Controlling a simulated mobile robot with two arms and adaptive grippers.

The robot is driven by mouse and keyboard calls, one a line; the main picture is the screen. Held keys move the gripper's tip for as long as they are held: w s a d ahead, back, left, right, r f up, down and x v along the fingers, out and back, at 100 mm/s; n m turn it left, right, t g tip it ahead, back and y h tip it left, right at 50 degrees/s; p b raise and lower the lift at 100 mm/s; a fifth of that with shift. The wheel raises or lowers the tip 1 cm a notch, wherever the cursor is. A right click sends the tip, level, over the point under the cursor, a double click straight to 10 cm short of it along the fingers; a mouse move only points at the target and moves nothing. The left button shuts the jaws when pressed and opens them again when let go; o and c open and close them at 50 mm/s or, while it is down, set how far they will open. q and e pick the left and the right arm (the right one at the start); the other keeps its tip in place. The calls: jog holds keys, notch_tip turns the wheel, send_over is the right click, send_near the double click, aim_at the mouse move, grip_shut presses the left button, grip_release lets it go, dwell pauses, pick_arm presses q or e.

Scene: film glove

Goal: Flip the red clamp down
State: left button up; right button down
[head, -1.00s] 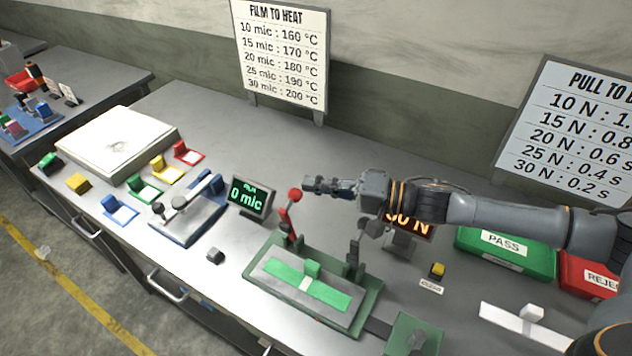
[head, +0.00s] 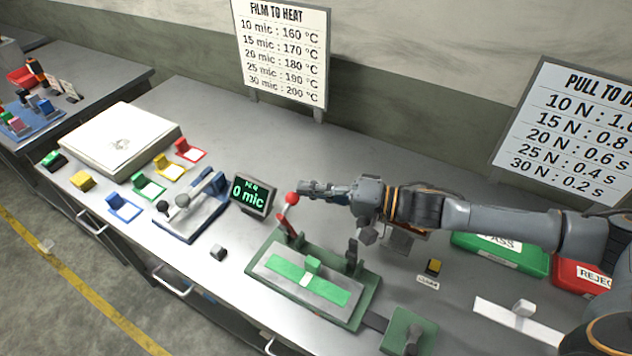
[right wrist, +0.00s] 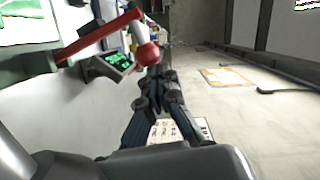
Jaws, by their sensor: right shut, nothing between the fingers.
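The red clamp (head: 289,226) stands raised at the back left corner of the green fixture (head: 370,300), its lever ending in a red ball knob (head: 291,199). In the right wrist view the red lever (right wrist: 95,40) and knob (right wrist: 147,53) show at upper left. My right gripper (head: 302,188) is shut and empty, its fingertips just behind and above the knob in the head view. In the right wrist view the fingertips (right wrist: 157,78) are right by the knob; I cannot tell whether they touch. A green strip (head: 325,291) lies on the fixture. My left gripper is not in view.
A display reading 0 mic (head: 252,195) stands left of the clamp. A blue-based gauge (head: 190,210) stands farther left. The green PASS box (head: 500,252) and red REJECT box (head: 585,275) are at right. The bench behind the display is clear.

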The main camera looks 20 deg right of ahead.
jog(key=v, duration=1.2)
